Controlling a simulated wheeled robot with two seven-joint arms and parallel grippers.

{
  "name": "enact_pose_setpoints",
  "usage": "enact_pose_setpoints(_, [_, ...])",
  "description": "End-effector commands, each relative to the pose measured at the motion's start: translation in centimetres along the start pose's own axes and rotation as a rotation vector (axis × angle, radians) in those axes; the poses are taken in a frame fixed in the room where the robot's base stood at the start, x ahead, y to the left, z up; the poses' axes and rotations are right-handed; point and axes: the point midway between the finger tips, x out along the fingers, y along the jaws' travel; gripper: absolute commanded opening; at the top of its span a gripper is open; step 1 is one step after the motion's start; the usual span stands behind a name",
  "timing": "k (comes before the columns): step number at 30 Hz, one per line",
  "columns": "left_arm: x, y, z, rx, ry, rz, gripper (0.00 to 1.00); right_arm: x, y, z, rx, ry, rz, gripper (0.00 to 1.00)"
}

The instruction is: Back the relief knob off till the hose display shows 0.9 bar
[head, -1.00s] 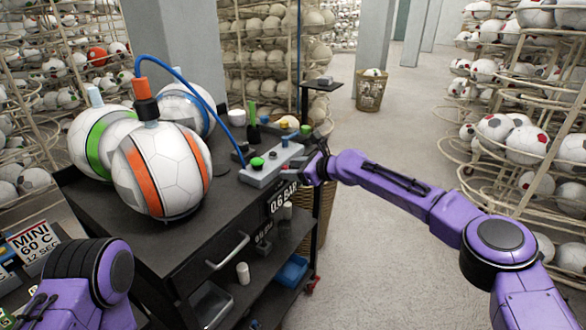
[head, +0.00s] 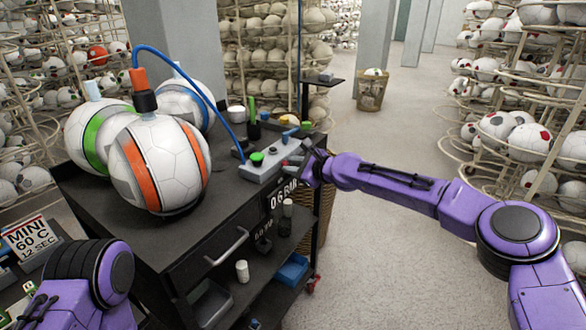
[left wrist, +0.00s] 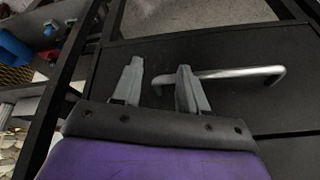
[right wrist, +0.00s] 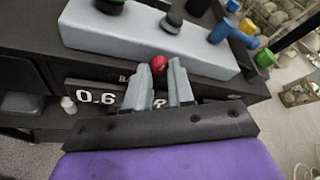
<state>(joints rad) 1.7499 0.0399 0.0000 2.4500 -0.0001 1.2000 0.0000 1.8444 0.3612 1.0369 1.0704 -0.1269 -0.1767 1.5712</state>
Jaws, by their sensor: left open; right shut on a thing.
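A small red knob (right wrist: 160,64) sits on the front side of the pale grey block (right wrist: 95,33), which lies on the black cart top. My right gripper (right wrist: 164,68) has its fingertips at the red knob and is shut on it. A black plate with white text "0.6 BAR" (head: 281,195) hangs on the cart's edge. The fingers cover part of that plate (right wrist: 95,97) in the right wrist view. My left gripper (left wrist: 160,80) is open and empty near a drawer handle (left wrist: 235,74).
On the block are a green button (head: 257,158), a dark knob (right wrist: 173,20) and a blue lever (right wrist: 222,30). A blue hose (head: 190,85) arches to the orange fitting (head: 139,78) on the orange-striped ball (head: 160,165).

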Motion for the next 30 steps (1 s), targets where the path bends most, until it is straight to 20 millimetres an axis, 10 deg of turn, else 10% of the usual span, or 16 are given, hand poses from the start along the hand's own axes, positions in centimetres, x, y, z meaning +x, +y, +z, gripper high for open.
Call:
enact_pose_setpoints(4, [-0.1,0.0,0.0,0.000,0.000,0.000,0.43,-0.1,-0.2,0.2,0.002,-0.002,-0.003,0.00])
enact_pose_setpoints(7, [-0.1,0.0,0.0,0.000,0.000,0.000,0.43,-0.1,-0.2,0.2,0.002,-0.002,-0.003,0.48])
enact_pose_setpoints(19, [0.2,0.0,0.1,0.000,0.000,0.000,0.43,-1.0,-0.2,0.0,0.000,-0.001,-0.002,0.48])
enact_pose_setpoints(30, [1.5,0.1,0.6,0.000,0.000,0.000,0.43,-8.9,-0.2,0.1,0.001,-0.003,-0.003,0.48])
